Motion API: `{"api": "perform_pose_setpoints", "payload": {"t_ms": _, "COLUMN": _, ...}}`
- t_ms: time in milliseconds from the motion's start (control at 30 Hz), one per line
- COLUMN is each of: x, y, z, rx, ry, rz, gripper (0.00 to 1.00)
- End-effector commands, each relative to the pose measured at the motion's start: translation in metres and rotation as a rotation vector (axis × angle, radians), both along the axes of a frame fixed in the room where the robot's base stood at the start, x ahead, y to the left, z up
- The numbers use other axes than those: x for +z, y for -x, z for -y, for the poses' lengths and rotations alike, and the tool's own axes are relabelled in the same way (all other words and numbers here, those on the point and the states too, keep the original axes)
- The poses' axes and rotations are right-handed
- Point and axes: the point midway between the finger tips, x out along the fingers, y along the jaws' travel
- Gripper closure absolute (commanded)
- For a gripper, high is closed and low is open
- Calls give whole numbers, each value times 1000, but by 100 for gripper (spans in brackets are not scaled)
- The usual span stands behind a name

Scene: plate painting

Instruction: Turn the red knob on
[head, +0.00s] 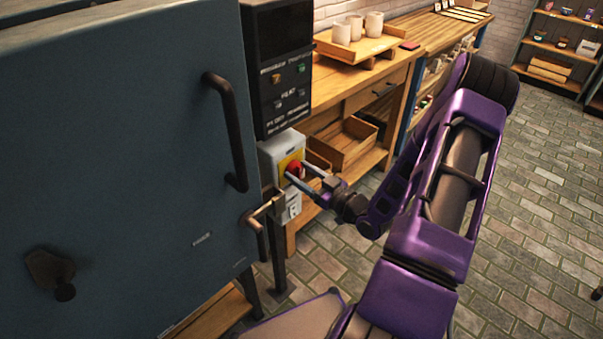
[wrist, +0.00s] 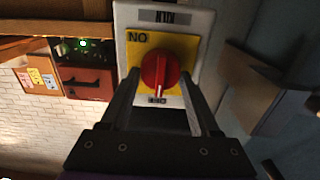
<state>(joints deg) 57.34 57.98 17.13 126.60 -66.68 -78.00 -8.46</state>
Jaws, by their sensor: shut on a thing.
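The red knob (head: 293,168) is on a yellow plate on the front of a pale grey switch box (head: 283,150) beside the kiln. In the wrist view, the red knob (wrist: 160,72) sits on the yellow plate (wrist: 190,47), with its pale pointer mark toward the bottom, at a small label partly hidden. An inverted ON label shows at the plate's upper left corner, and an inverted KILN label above it. My gripper (head: 301,172) is at the box, its fingers on either side of the knob and shut on it. In the wrist view my gripper (wrist: 161,78) straddles the knob.
The large blue-grey kiln door (head: 120,150) with a dark handle (head: 228,130) fills the left. A wooden workbench (head: 345,85) stands behind. The brick floor at right is open.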

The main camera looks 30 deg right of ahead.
Motion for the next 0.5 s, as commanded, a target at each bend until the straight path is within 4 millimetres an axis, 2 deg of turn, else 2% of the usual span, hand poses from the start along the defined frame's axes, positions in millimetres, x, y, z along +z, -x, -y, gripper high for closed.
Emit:
{"api": "perform_pose_setpoints", "payload": {"t_ms": 267, "x": 0, "y": 0, "z": 1, "rx": -1, "ry": -83, "rz": -31, "gripper": 93}}
{"api": "perform_pose_setpoints", "payload": {"t_ms": 500, "x": -1, "y": 0, "z": 2, "rx": -2, "ry": -259, "rz": -96, "gripper": 93}}
